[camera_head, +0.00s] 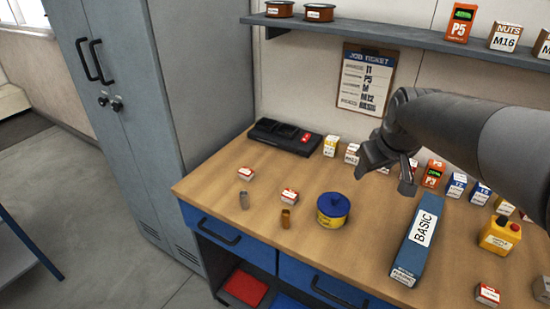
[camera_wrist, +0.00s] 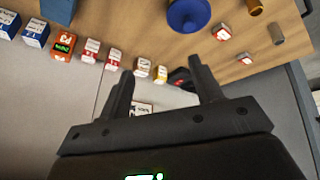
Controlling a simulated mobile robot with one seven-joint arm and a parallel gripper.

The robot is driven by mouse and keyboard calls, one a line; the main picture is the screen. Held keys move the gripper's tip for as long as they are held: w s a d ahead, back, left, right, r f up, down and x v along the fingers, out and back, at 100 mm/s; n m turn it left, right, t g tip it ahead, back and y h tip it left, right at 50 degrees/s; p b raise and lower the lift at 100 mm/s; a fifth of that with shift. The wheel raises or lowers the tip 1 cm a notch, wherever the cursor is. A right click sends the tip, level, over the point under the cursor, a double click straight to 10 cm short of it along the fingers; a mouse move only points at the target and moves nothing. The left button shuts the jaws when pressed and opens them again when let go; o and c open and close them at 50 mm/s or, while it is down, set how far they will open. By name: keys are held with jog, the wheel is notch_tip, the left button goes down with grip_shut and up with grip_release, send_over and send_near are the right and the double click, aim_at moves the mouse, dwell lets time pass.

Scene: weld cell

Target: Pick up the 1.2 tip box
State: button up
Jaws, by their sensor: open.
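Several small labelled boxes stand in a row at the back of the bench. They include a yellow-and-white box (camera_head: 330,146), a pale box (camera_head: 352,153) beside it and red-and-white boxes, which show in the wrist view (camera_wrist: 114,58). I cannot read 1.2 on any of them, so I cannot tell which is the 1.2 tip box. My gripper (camera_head: 392,172) is above the back of the bench and hides part of the row. In the wrist view its fingers (camera_wrist: 160,70) are apart with nothing held, and the yellow-and-white box (camera_wrist: 160,74) shows between them.
Small red-and-white boxes (camera_head: 289,196) lie at left. An orange P3 box (camera_head: 433,174) and a yellow container (camera_head: 499,236) are at right. A shelf (camera_head: 390,38) hangs above.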

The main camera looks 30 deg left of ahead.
jog(key=w+a+f+n+g+y, duration=0.1)
jog(key=w+a+f+n, duration=0.15)
jog(key=a, duration=0.55)
jog(key=w+a+f+n+y, duration=0.1)
jog(key=w+a+f+n, duration=0.15)
jog(key=a, duration=0.65)
jog(key=n+g+y, duration=0.2)
jog(key=n, duration=0.1)
send_near(246, 171)
jog(key=x, duration=0.3)
jog(key=shift+s+f, duration=0.15)
jog(key=shift+s, duration=0.15)
jog(key=shift+w+x, duration=0.15)
jog(key=shift+x, duration=1.25)
jog(key=shift+w+x, duration=0.15)
jog(key=shift+x, duration=1.25)
jog(key=c, duration=1.1)
